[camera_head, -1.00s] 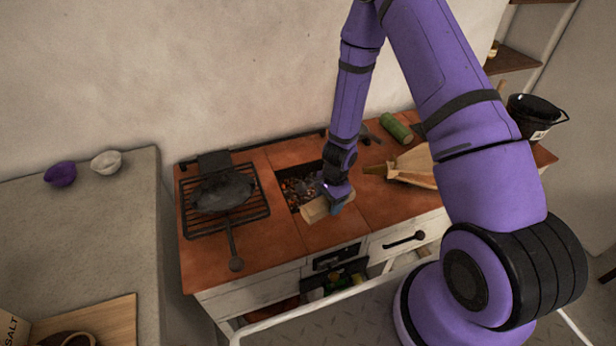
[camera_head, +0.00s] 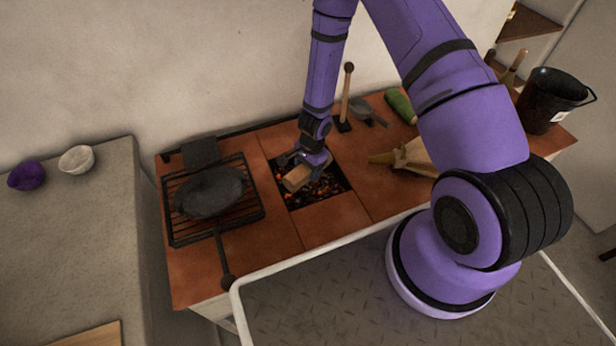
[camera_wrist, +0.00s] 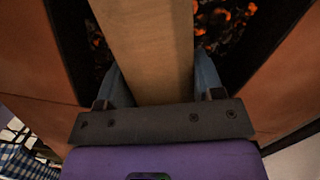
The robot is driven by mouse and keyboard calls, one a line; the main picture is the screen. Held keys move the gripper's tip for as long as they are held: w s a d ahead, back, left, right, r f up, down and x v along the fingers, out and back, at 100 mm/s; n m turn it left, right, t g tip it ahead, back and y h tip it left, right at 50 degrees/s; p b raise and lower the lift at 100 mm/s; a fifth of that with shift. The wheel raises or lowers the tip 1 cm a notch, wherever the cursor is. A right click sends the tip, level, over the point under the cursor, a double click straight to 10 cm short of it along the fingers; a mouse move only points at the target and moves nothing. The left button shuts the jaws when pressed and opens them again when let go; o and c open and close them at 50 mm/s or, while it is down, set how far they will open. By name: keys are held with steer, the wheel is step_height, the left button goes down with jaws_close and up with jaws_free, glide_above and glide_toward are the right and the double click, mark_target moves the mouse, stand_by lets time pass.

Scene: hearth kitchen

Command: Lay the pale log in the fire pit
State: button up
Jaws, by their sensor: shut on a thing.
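The pale log (camera_head: 297,178) is in my gripper (camera_head: 309,160), over the left part of the fire pit (camera_head: 329,188) in the head view. In the wrist view the log (camera_wrist: 148,40) runs away from me between the two blue-grey fingers (camera_wrist: 160,85), which are shut on it. Glowing orange embers (camera_wrist: 228,20) show in the pit on both sides of the log. I cannot tell whether the log touches the embers.
A grill rack (camera_head: 188,232) with a dark pan (camera_head: 210,192) is left of the pit. Bellows (camera_head: 408,157), a green roll (camera_head: 400,106) and a black bucket (camera_head: 548,100) are to the right. The tiled top (camera_head: 338,222) in front is clear.

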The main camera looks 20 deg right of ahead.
mark_target(308, 184)
steer(key=shift+f, duration=2.35)
steer(key=shift+f, duration=0.15)
steer(key=o, duration=1.1)
steer(key=r, duration=0.4)
steer(key=d+r, duration=0.1)
steer(key=r, duration=0.7)
steer(key=shift+w+d+r, duration=0.15)
steer(key=shift+w+d, duration=0.2)
